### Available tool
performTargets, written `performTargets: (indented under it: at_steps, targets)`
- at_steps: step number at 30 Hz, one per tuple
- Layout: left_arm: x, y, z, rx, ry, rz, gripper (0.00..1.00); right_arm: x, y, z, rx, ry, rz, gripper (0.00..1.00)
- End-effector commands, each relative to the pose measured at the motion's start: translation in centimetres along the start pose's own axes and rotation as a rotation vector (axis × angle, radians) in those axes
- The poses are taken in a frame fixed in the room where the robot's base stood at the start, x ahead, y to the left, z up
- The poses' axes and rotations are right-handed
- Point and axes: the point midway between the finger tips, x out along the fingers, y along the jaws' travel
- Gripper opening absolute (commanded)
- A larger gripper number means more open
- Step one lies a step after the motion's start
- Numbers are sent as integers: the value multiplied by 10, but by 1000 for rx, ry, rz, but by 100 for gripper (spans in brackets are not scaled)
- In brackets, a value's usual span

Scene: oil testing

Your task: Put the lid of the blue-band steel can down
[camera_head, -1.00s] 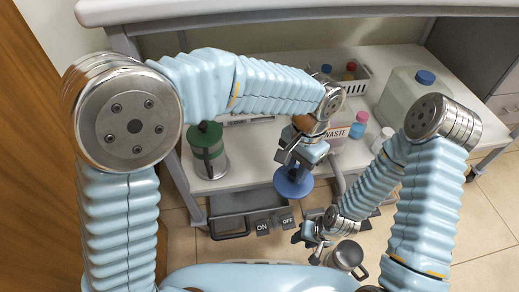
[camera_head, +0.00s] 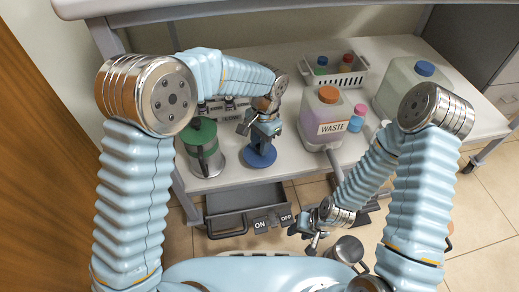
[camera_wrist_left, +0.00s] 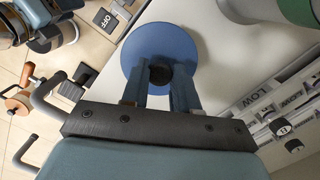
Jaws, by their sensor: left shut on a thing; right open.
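The round blue lid (camera_head: 260,156) is over the white worktop near its front edge, just right of the green-lidded steel can. My left gripper (camera_head: 264,133) is above it, shut on its dark knob. In the left wrist view the blue lid (camera_wrist_left: 140,50) lies flat beyond the fingers (camera_wrist_left: 160,85), with the knob between them. Whether it touches the worktop, I cannot tell. A steel can (camera_head: 347,252) with a handle is low at the front, lidless; no blue band shows. My right gripper (camera_head: 309,234) is open and empty, just left of this can.
The green-lidded can (camera_head: 203,150) stands close left of the lid. A WASTE bottle (camera_head: 326,118) with an orange cap is to the right, by small bottles. A white basket (camera_head: 335,72) and a large jug (camera_head: 402,90) stand behind. A grey drawer (camera_head: 238,203) juts out below the worktop.

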Motion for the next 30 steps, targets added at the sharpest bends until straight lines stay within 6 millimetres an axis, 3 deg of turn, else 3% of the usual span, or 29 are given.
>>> performTargets:
  at_steps: [6,17,18,22,30]
  targets:
    - [33,-4,-4,-1,-3,0,0,6,2,0,0,-1,-1,43]
    - [38,-4,-5,-1,-1,0,0,7,2,0,-1,-2,-2,43]
    - [38,-4,-5,-1,-1,0,32,7,2,0,-1,-2,-2,43]
    - [37,-4,-5,-1,-1,0,52,6,2,0,-1,-2,-2,43]
    - [37,-4,-5,-1,-1,0,55,6,1,0,-1,-2,-2,43]
